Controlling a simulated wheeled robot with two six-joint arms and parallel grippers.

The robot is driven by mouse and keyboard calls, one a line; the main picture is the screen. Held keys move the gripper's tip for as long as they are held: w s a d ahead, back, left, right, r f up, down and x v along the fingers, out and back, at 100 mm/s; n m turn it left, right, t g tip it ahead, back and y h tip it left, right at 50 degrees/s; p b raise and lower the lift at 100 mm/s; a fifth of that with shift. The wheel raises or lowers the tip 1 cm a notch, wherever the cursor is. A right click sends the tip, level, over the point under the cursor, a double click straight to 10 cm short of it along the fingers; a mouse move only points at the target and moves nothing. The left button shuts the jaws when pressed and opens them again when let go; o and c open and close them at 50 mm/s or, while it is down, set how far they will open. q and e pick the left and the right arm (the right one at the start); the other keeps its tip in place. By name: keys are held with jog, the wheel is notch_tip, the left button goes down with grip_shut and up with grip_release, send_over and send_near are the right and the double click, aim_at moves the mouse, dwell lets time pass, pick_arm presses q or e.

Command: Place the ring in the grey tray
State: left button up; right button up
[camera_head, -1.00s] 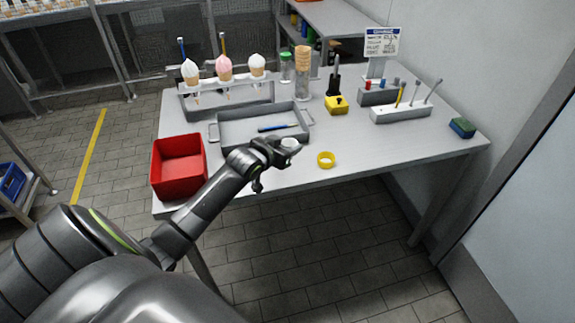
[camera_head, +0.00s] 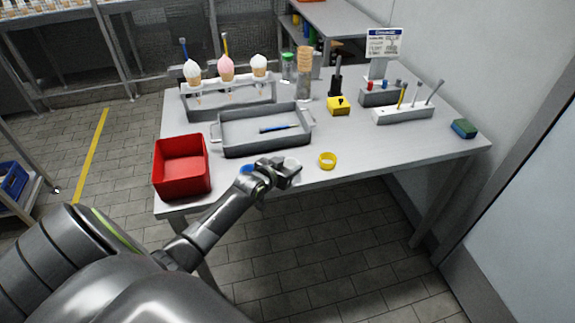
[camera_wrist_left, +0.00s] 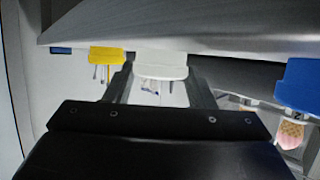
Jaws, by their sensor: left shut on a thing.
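My left gripper (camera_head: 286,172) is over the table's front part, between a blue ring (camera_head: 246,168) and a yellow ring (camera_head: 327,160). It is shut on a white ring (camera_head: 292,163), partly hidden by the gripper. In the left wrist view, which is upside down, the white ring (camera_wrist_left: 160,65) sits between my two fingers, with the yellow ring (camera_wrist_left: 107,55) and the blue ring (camera_wrist_left: 300,85) to either side. I cannot tell whether the white ring touches the table. The grey tray (camera_head: 232,152) is behind the gripper, holding a blue pen (camera_head: 280,128). My right gripper is not in view.
A red bin (camera_head: 182,182) stands left of the tray. A rack of cones (camera_head: 228,103) is behind it. A yellow block (camera_head: 338,107) and a white pen holder (camera_head: 405,114) stand back right; a sponge (camera_head: 464,128) lies far right. The front right table is clear.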

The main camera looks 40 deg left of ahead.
pick_arm(q)
jog(key=o, duration=0.9)
jog(key=shift+f, duration=0.1)
